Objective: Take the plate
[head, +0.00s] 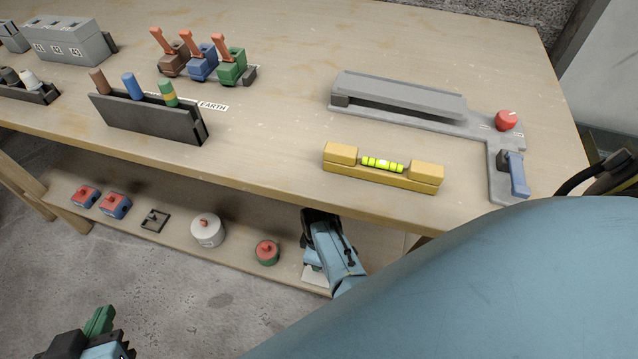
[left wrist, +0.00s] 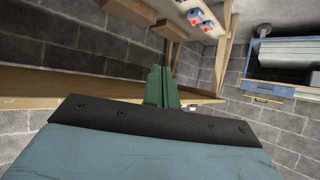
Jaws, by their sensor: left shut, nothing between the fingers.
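A small dark square plate-like piece (head: 155,219) with a raised knob lies on the lower shelf, between a red-and-blue block and a white round pot. I take it for the plate, but cannot be sure. My left gripper (head: 101,319) is low at the lower left of the head view, in front of the shelf and apart from the piece. Its green fingers (left wrist: 162,86) are together and empty in the left wrist view.
The lower shelf (head: 180,246) also holds red-and-blue blocks (head: 115,205), a white pot (head: 207,230) and a green-and-red knob (head: 267,252). The bench top (head: 270,140) overhangs it, with a yellow level (head: 382,170) near its edge. Open floor (head: 190,315) lies in front.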

